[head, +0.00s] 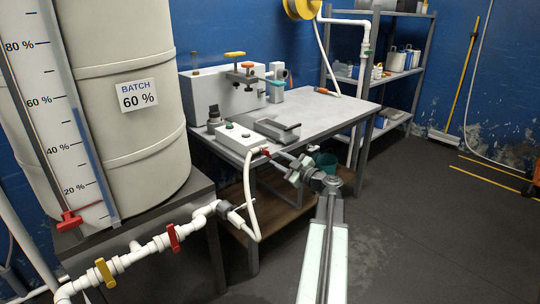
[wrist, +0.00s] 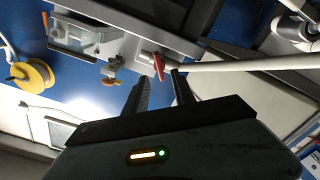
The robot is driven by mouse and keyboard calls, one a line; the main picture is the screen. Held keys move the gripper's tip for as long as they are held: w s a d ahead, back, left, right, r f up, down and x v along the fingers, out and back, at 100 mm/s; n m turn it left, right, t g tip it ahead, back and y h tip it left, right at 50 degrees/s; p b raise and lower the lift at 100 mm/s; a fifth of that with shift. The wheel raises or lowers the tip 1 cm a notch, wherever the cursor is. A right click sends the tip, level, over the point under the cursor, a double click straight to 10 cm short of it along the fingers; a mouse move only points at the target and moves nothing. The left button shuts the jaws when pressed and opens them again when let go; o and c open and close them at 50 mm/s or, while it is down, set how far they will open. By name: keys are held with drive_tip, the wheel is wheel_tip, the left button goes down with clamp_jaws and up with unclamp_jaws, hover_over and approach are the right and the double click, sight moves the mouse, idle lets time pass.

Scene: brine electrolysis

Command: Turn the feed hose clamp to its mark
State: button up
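The feed hose clamp appears to be the small red piece (head: 265,152) where the white feed hose (head: 250,195) meets the front of the bench. In the wrist view the red clamp handle (wrist: 159,66) lies just ahead of and between my fingertips, with the white hose (wrist: 235,65) running right from it. My gripper (head: 279,158) reaches in from the right, close to the clamp. In the wrist view my gripper (wrist: 160,78) has its two fingers apart, with a gap on each side of the handle. Contact cannot be told. The clamp's mark cannot be made out.
A white box with buttons (head: 228,136) and a grey tray sit on the bench (head: 330,108). A large tank (head: 130,150) marked BATCH 60 % stands at left, with red (head: 172,238) and yellow (head: 105,271) valve handles on white pipes below.

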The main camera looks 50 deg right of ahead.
sight(268, 154)
drive_tip(key=w, duration=0.5)
drive_tip(key=shift+w+d, duration=0.25)
drive_tip(key=shift+w, duration=0.05)
clamp_jaws()
drive_tip(key=shift+m, duration=0.3)
